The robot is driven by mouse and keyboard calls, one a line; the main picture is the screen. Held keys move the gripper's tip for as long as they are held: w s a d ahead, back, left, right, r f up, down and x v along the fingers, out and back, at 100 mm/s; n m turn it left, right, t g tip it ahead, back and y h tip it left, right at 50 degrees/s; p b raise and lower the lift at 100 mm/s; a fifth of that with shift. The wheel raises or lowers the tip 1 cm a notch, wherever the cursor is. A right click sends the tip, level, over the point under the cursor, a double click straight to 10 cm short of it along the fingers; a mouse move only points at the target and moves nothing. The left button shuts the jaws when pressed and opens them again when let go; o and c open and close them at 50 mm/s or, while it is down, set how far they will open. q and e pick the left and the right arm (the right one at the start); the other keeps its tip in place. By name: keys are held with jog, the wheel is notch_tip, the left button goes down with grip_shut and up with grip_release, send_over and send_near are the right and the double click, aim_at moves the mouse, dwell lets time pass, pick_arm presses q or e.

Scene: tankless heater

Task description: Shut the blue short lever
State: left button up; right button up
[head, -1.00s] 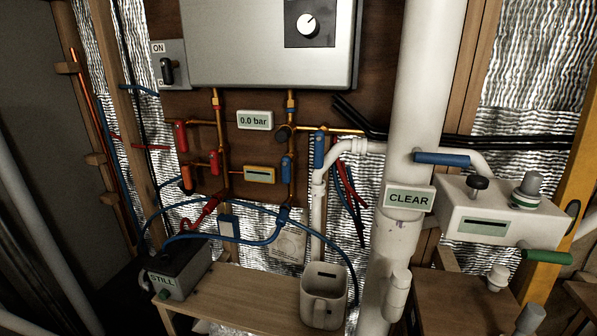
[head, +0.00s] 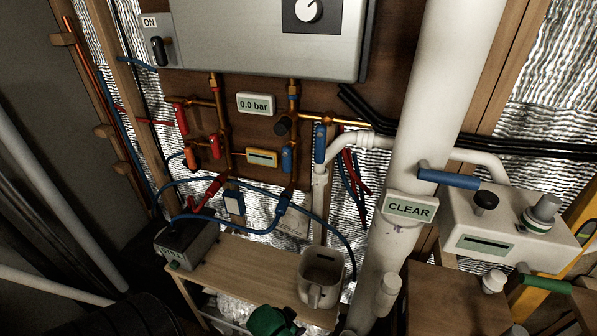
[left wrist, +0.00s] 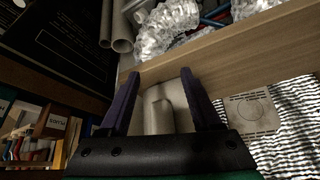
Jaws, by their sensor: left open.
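Several blue levers show in the head view. A short blue lever (head: 287,160) hangs upright on the right copper pipe, below the dark knob. A longer blue lever (head: 320,144) stands upright on the white pipe beside it. Another blue lever (head: 448,178) lies nearly level on the large white pipe. My left gripper (head: 276,322), green and dark, is at the bottom edge, well below the short lever. In the left wrist view the two fingers (left wrist: 161,80) are apart. A pale rounded object shows between them; I cannot tell if they touch it. My right gripper is not in view.
A beige mug (head: 320,278) stands on the wooden bench (head: 245,280), close to my left gripper. A blue hose (head: 240,183) loops in front of the pipes. A grey box (head: 187,240) is at the bench's left end. Red levers (head: 180,118) are on the left pipes.

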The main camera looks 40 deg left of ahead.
pick_arm(q)
jog(key=w+a+r+n+t+p, duration=0.1)
jog(key=w+r, duration=0.1)
jog(key=r, duration=0.5)
jog(key=w+a+r+t+p, duration=0.1)
jog(key=w+r+p, duration=0.1)
jog(key=r, duration=0.4)
jog(key=n+t+y+p, duration=0.2)
jog(key=n+t+y, duration=0.3)
jog(key=t, duration=0.5)
send_near(285, 163)
jog(key=shift+m+y, duration=0.4)
jog(key=shift+m, duration=0.2)
jog(key=p+x, duration=0.1)
jog(key=x, duration=0.2)
jog(key=p+x, duration=0.1)
jog(key=x, duration=0.3)
jog(key=p+x, duration=0.1)
jog(key=x, duration=0.2)
jog(key=shift+w+d+f, duration=0.1)
jog(key=shift+w+d, duration=0.1)
jog(key=shift+w, duration=0.05)
jog(key=shift+w+a+f, duration=0.1)
jog(key=shift+w+a, duration=0.05)
jog(key=shift+w, duration=0.35)
grip_shut()
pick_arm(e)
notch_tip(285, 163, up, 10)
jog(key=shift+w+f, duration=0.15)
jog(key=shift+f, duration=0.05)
